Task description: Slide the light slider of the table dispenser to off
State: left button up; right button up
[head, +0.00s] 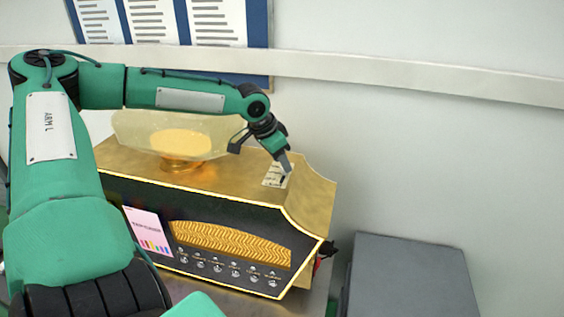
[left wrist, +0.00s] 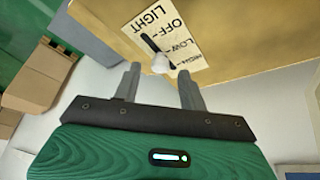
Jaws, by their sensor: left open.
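The table dispenser (head: 215,190) is a gold box with a dark front panel. On its top near the right end is a white label plate (head: 272,180). In the left wrist view the plate (left wrist: 192,42) reads LIGHT, OFF, LOW, HIGH beside a dark slot (left wrist: 150,43). The pale slider knob (left wrist: 160,63) sits away from the OFF end, toward the LOW and HIGH marks; its exact stop is unclear. My left gripper (head: 286,168) is open at the plate. Its fingertips (left wrist: 160,70) appear on either side of the knob; contact cannot be told. My right gripper is not in view.
A glass bowl with amber contents (head: 180,142) stands on the dispenser's top, left of my left gripper. A row of small knobs (head: 235,270) lines the front. A grey box (head: 412,275) stands to the right. The white wall is close behind.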

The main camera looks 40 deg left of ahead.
pick_arm(q)
jog(key=shift+x, duration=0.8)
grip_shut()
jog(key=shift+s, duration=0.1)
